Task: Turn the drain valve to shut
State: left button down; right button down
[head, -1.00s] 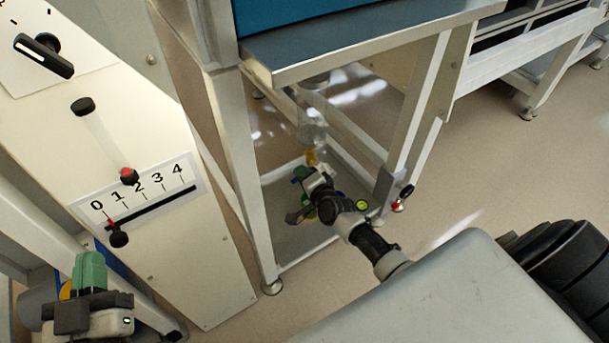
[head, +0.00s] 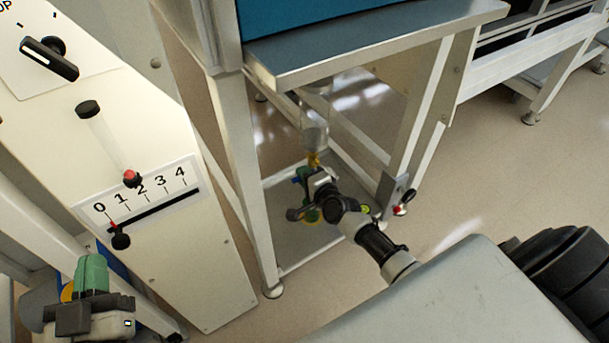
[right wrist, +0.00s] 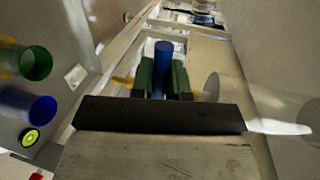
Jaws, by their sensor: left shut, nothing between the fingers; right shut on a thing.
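In the head view a glass vessel (head: 315,136) hangs under the bench, with a yellow fitting (head: 314,159) at its lower end. My right gripper (right wrist: 162,78) reaches in just below that fitting, largely hidden by its own wrist in the head view. In the right wrist view its green fingers are shut on a blue handle (right wrist: 163,62), which stands up between them. I take this as the drain valve's handle; the valve body is hidden. My left gripper (head: 91,272), with green fingers, is shut and empty at the lower left.
The bench frame's legs and lower tray (head: 290,250) surround the right gripper closely. A white panel (head: 205,270) with a 0–4 scale stands at left. In the right wrist view, green (right wrist: 36,62) and blue (right wrist: 30,102) cylinders sit at left. Floor at right is open.

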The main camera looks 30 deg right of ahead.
jog(key=c, duration=1.1)
grip_release()
jog(key=shift+c, duration=0.2)
